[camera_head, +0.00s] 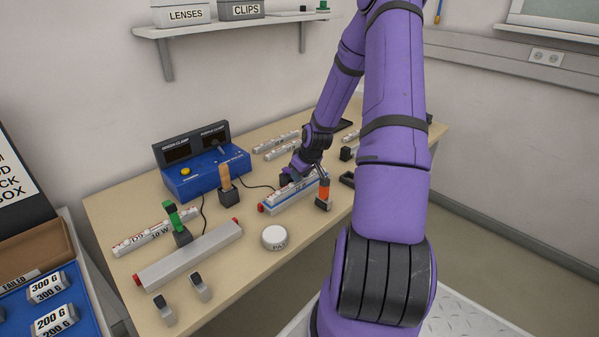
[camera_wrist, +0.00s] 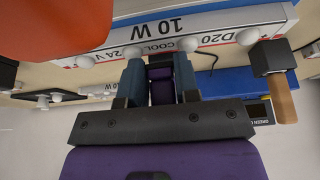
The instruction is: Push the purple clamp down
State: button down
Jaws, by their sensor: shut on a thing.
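My gripper (camera_head: 293,176) is low over the far rail fixture in the head view. In the wrist view its two blue-grey fingers (camera_wrist: 160,82) are close around a narrow purple part, which appears to be the purple clamp (camera_wrist: 161,90). My gripper hides the clamp in the head view, so I cannot tell how far down its lever is. A white lamp strip (camera_wrist: 190,38), marked 10 W COOL, lies by the fingertips. It sits on the rail with red ends (camera_head: 262,208). The green clamp (camera_head: 174,216) stands upright at the nearer, empty rail (camera_head: 190,256).
A blue control box (camera_head: 205,180) with clamp displays stands behind. An orange-handled tool (camera_head: 323,187) stands close right of my gripper. A wooden-handled tool (camera_head: 225,178) stands left. A round white object (camera_head: 274,237) and a loose lamp strip (camera_head: 150,232) lie on the table (camera_head: 115,205).

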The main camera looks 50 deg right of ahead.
jog(key=shift+s+f, duration=0.15)
jog(key=shift+s, duration=0.05)
dwell(0.3)
jog(key=c, duration=0.9)
grip_release()
jog(key=shift+w, duration=0.1)
jog(key=shift+s+r, duration=0.2)
jog(key=shift+r, duration=0.45)
jog(key=v, duration=0.9)
jog(key=shift+s+r, duration=0.2)
jog(key=shift+s, duration=0.05)
